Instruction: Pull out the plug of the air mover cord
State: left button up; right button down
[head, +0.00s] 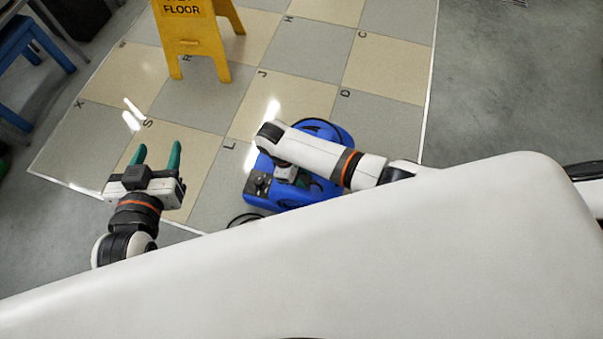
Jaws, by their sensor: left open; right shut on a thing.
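The blue air mover (338,134) stands on the tiled floor right of centre, partly hidden by my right arm. A dark cord (243,217) loops on the floor at its lower left edge. The plug cannot be made out. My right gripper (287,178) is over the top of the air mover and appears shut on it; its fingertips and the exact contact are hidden. My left gripper (157,155) is open and empty, green fingers apart, over the tiles to the left of the air mover.
A yellow wet-floor sign (195,32) stands at the top, beyond my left gripper. A blue stool or table frame (22,48) is at the upper left. The lettered tiles (300,45) between the sign and air mover are clear. My white body fills the bottom.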

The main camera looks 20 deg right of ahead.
pick_arm(q)
jog(key=shift+s+a+f+g, duration=0.25)
jog(key=shift+s+f+g, duration=0.25)
jog(key=shift+f, duration=0.35)
pick_arm(e)
jog(key=shift+f, duration=0.1)
pick_arm(q)
jog(key=shift+w+r, duration=0.1)
jog(key=shift+r, duration=0.05)
pick_arm(e)
jog(key=shift+f, duration=0.2)
jog(key=c, duration=1)
grip_release()
pick_arm(q)
jog(key=shift+w+d+r+t, duration=0.1)
jog(key=shift+w+r+t, duration=0.2)
jog(key=shift+r, duration=0.15)
pick_arm(e)
jog(key=shift+o, duration=0.3)
pick_arm(q)
jog(key=shift+s+f, duration=0.1)
